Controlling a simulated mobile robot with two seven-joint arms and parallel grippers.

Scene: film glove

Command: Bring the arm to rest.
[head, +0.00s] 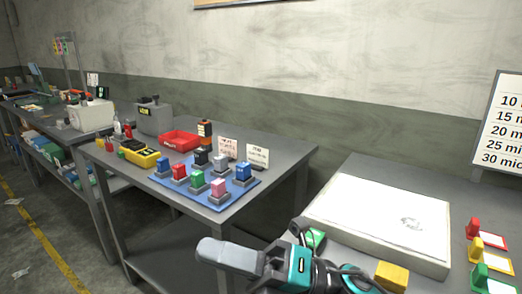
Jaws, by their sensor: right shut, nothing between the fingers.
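My right arm comes in at the bottom of the head view, with black and teal parts. Its right gripper (214,251) points left, its grey fingers shut and empty. It hangs in front of the gap between the workbench with the blue mat and the bench at the right. My left gripper is not in view.
A blue mat (213,202) with several coloured blocks lies on the workbench (278,148), near a red bin (179,140) and a yellow tray (139,152). A white slab (380,215) lies on the right bench. Near it are a yellow block (392,276) and several coloured holders.

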